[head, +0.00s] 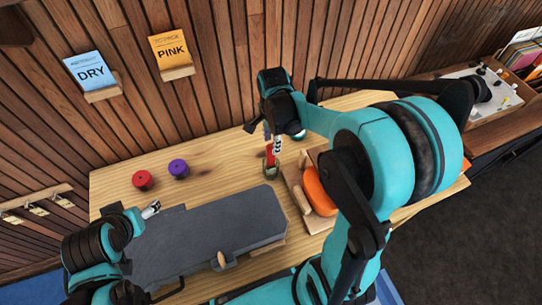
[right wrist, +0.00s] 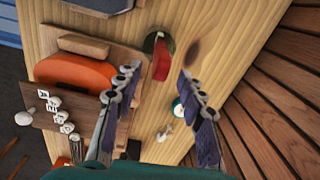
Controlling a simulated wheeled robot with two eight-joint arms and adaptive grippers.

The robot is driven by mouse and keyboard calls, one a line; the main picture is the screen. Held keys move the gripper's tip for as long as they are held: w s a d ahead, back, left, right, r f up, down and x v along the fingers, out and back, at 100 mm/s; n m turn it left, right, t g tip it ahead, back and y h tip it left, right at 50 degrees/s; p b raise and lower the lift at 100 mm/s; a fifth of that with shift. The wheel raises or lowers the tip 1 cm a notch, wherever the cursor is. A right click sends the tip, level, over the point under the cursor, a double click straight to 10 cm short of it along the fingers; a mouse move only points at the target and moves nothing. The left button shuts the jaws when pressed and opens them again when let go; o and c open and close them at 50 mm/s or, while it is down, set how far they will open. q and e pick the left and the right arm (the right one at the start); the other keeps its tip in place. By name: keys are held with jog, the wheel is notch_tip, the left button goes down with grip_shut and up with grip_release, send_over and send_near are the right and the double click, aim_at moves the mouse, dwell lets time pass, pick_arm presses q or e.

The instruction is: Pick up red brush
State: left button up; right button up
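The red brush (head: 270,156) stands on the wooden table near its middle, just below my right gripper (head: 273,139). It also shows in the right wrist view (right wrist: 161,62), where its red part lies beside a dark rounded end. There my right gripper (right wrist: 159,73) is open, with one finger on each side of the line to the brush and nothing between them. I cannot tell the remaining distance exactly. My left gripper (head: 150,210) is at the left, by the grey case; its fingers are too small to tell if open or shut.
The grey case (head: 205,235) covers the table's front left. A wooden stand with an orange piece (head: 317,190) is right of the brush. A red spool (head: 143,180) and a purple spool (head: 179,168) stand at left. A slatted wooden wall (right wrist: 280,90) rises behind the table.

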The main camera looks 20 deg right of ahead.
aim_at(271, 155)
jog(key=shift+w+d+f+m, duration=0.1)
jog(key=shift+w+f+m, duration=0.2)
jog(key=shift+f+m, duration=0.2)
notch_tip(271, 155, down, 8)
jog(key=b, duration=0.2)
jog(key=shift+s+r+b, duration=0.1)
jog(key=shift+r+b, duration=0.1)
jog(key=shift+b, duration=0.1)
jog(key=shift+a, duration=0.2)
grip_shut()
